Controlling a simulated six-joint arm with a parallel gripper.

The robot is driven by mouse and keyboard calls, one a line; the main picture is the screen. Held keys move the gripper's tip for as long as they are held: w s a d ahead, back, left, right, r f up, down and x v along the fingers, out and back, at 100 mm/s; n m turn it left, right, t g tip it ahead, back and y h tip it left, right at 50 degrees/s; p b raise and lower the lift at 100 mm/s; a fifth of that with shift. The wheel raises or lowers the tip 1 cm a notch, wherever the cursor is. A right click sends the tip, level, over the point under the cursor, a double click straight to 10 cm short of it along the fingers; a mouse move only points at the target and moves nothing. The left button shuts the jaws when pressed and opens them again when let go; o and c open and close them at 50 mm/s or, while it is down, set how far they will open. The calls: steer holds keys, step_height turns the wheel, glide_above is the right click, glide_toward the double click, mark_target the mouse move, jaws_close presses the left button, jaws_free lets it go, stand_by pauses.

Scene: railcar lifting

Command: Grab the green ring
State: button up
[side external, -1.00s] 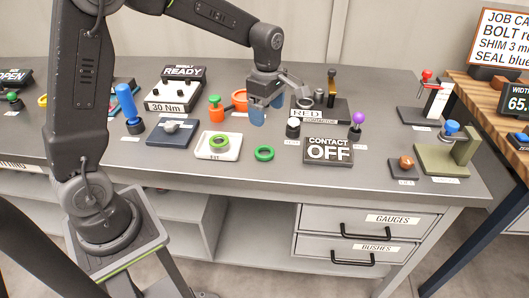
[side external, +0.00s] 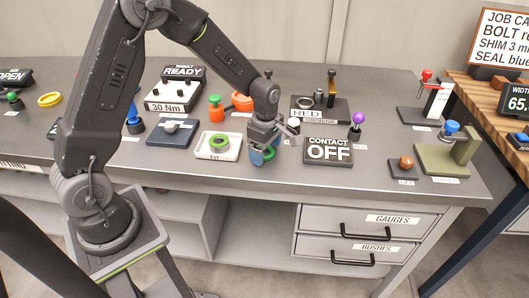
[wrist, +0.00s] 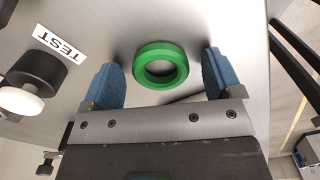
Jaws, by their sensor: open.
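A plain green ring (wrist: 161,65) lies flat on the grey bench in the wrist view, centred between the fingers. My gripper (side external: 262,158) is open, low over the bench. Its blue fingers stand apart on either side of the ring, with a visible gap on both sides; I cannot tell their exact height. In the side external view the gripper mostly hides this ring. Another green ring (side external: 219,143) sits on a white plate (side external: 206,154) just left of the gripper.
A black sign reading CONTACT OFF (side external: 328,151) stands close to the right. A white-topped black knob (side external: 293,125) is behind the gripper; it also shows in the wrist view (wrist: 30,85). The bench in front is clear.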

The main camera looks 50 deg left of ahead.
steer(key=c, duration=1)
